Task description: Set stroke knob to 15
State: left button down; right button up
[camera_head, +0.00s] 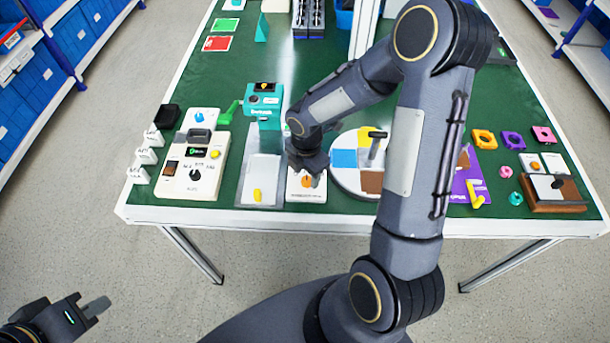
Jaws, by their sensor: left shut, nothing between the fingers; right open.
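A white panel (297,196) with an orange knob (306,181) lies at the table's front edge, left of the round coloured disc. My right gripper (307,175) is open, pointing down just over this panel, with its fingers close around or above the knob. I cannot tell whether they touch it. The gripper hides much of the panel, and its scale and setting are too small to read. My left gripper (92,307) is shut and empty, low at the left, off the table and above the floor.
A white control box (207,187) with a black knob (195,174) and a teal machine (264,103) stand left of my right gripper. The coloured disc (347,180) with an upright handle is close on its right. Orange and purple parts lie farther right.

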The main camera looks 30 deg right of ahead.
jog(key=shift+f, duration=0.75)
jog(key=c, duration=1)
jog(key=m+b, duration=0.2)
jog(key=m, duration=0.1)
jog(key=shift+f+m, duration=0.1)
jog(key=shift+m, duration=0.3)
jog(key=m+b, duration=0.2)
jog(key=m, duration=0.2)
jog(key=shift+m, duration=0.4)
jog(key=shift+m+b, duration=0.3)
jog(key=shift+b, duration=0.05)
